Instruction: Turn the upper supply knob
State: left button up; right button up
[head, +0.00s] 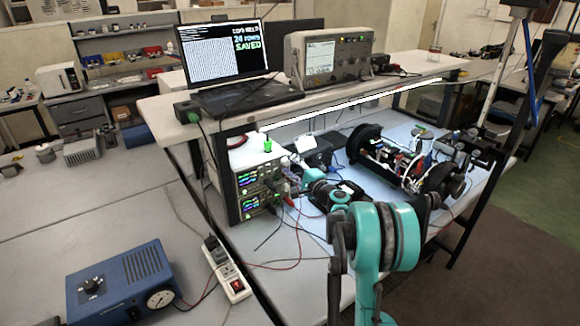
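Two power supplies are stacked on the bench under the raised shelf, at its left end. The upper supply (257,178) has a lit display, and its knobs are too small to make out clearly. The lower supply (258,202) also has a lit display. My teal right arm comes in from the bottom and bends back towards the supplies. My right gripper (296,187) is close to the right side of their front panels, among cables. Its fingers are small and partly hidden, so I cannot tell their opening or any contact. My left gripper is out of view.
Red and black leads hang in front of the supplies. A cylinder assembly (400,165) lies on the bench to the right. A laptop (228,62) and an instrument (329,58) stand on the shelf above. A power strip (227,269) and blue box (120,284) lie at the left front.

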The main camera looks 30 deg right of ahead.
jog(key=shift+s, duration=0.1)
jog(key=s, duration=1.2)
jog(key=shift+d, duration=0.45)
jog(key=shift+w, duration=0.1)
jog(key=s+a+n+g+y, duration=0.1)
jog(key=s+a+n+g, duration=0.3)
jog(key=a, duration=0.7)
jog(key=s+a+n+g+y, duration=0.25)
jog(key=a+n, duration=0.25)
jog(key=a, duration=0.6)
jog(key=s+a+f+n+g+h, duration=0.2)
jog(key=s+n, duration=0.3)
jog(key=s, duration=0.5)
jog(key=s+a+f+n+g+h, duration=0.2)
jog(key=s+a+f+n, duration=0.2)
jog(key=s, duration=0.6)
jog(key=shift+a+f+n+h, duration=0.35)
jog(key=shift+f+n, duration=0.2)
jog(key=shift+n, duration=0.15)
